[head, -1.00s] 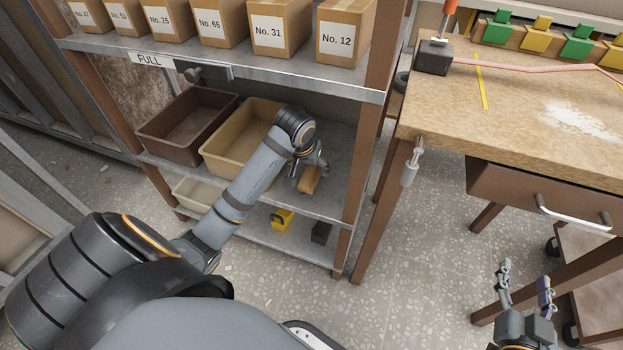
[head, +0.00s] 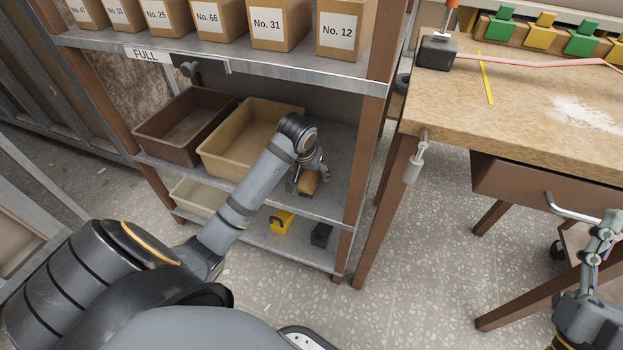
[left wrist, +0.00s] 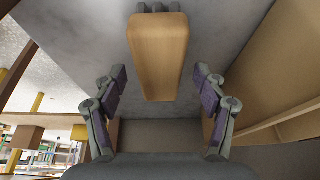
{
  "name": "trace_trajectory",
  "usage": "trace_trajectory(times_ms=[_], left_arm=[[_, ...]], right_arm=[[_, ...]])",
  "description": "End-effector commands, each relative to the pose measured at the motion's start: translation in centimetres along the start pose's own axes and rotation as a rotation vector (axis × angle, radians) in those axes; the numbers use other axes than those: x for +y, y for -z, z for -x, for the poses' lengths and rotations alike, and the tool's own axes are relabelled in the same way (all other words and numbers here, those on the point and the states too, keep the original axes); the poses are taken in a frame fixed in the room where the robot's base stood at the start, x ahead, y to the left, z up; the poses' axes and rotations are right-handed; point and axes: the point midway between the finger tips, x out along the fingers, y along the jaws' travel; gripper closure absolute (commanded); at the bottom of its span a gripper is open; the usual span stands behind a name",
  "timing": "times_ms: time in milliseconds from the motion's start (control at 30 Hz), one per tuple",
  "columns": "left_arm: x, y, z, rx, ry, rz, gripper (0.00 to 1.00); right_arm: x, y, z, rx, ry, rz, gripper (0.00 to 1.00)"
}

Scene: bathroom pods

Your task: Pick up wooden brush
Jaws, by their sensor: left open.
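The wooden brush (head: 308,186) lies on the middle shelf of the metal rack, to the right of the tan bin. In the left wrist view its light wooden back (left wrist: 158,58) points toward me, with grey bristle tufts showing at the top edge. My left gripper (head: 307,174) is over the brush and partly hides it in the head view. In the left wrist view the two fingers (left wrist: 160,76) are open, one on each side of the near end, apart from it. My right gripper (head: 604,232) is at the right edge, away from the brush, seen edge-on.
The tan bin (head: 212,155) stands close left of my left gripper, with a dark brown bin (head: 151,139) beyond it. The upper shelf edge (head: 300,80) and a rack post (head: 361,160) bound the space. A wooden workbench (head: 520,110) stands to the right.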

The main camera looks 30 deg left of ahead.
Motion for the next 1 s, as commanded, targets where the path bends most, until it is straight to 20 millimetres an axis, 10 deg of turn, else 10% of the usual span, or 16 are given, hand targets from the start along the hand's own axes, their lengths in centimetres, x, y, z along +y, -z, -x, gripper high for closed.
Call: trace_trajectory(times_ms=[1000], left_arm=[[0.03,-0.14,-0.27,-0.001,-0.001,-0.001,0.28]], right_arm=[[0.06,0.72,-0.77,-0.001,0.0,0.0,0.43]])
